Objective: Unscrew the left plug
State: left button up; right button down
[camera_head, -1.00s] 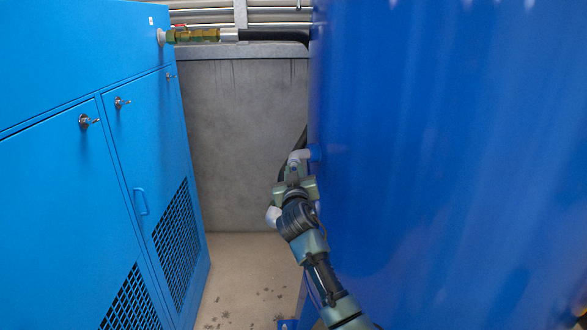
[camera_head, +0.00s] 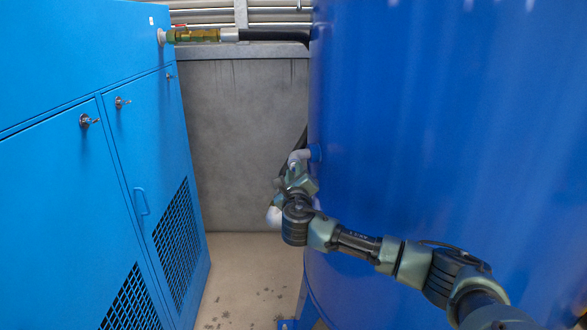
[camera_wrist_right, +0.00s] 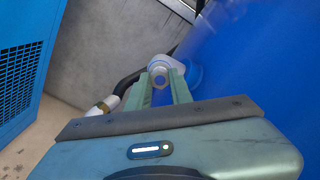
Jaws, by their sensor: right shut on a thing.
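The plug (camera_wrist_right: 160,78) is a pale grey, hex-shaped end on a grey pipe fitting that comes out of the blue tank (camera_head: 440,120). My right gripper (camera_wrist_right: 159,88) is shut on it, one greenish finger on each side, in the right wrist view. In the head view my right gripper (camera_head: 292,172) is at the grey fitting (camera_head: 301,156) on the tank's left side, and its body hides the plug there. Whether the plug has turned cannot be told. My left gripper is not in view.
A light blue cabinet (camera_head: 60,180) with latches and grilles stands on the left. A black hose with a white end (camera_wrist_right: 97,109) is close to my right gripper.

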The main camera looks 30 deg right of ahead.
jog(key=c, duration=1.2)
grip_release()
jog(key=shift+f, duration=0.1)
jog(key=shift+d, duration=0.1)
